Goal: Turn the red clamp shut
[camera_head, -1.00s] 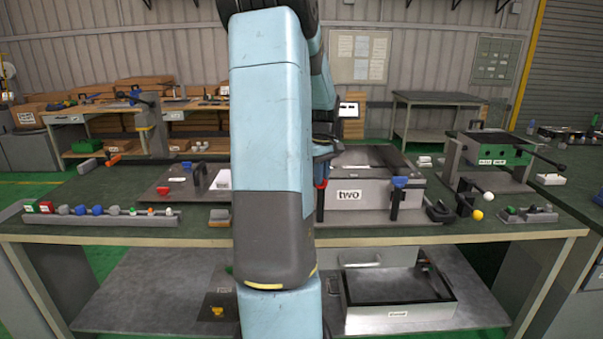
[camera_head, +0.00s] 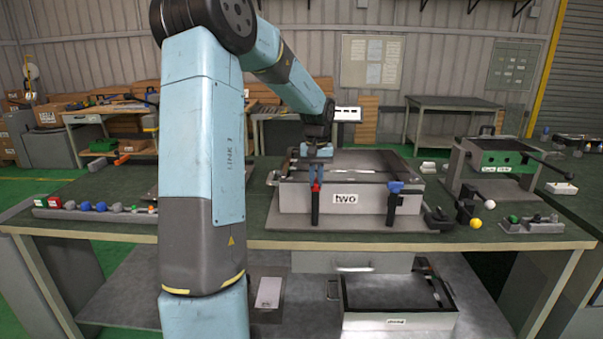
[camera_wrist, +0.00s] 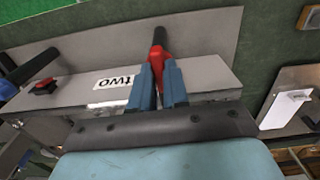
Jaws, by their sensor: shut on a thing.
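The red clamp (camera_head: 316,187) is at the front left of the grey box labelled "two" (camera_head: 290,196), with its dark bar hanging down the front. My gripper (camera_head: 316,172) is above it, pointing down. In the wrist view, the blue fingers of my gripper (camera_wrist: 158,88) are closed on either side of the red clamp (camera_wrist: 158,57), whose red top shows between and beyond them. The fingers hide part of the clamp. Whether it is latched cannot be told.
A blue clamp (camera_head: 396,187) is at the box's front right. A rack of coloured knobs (camera_head: 95,214) lies to the left on the green bench. My arm hides part of the bench's left side.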

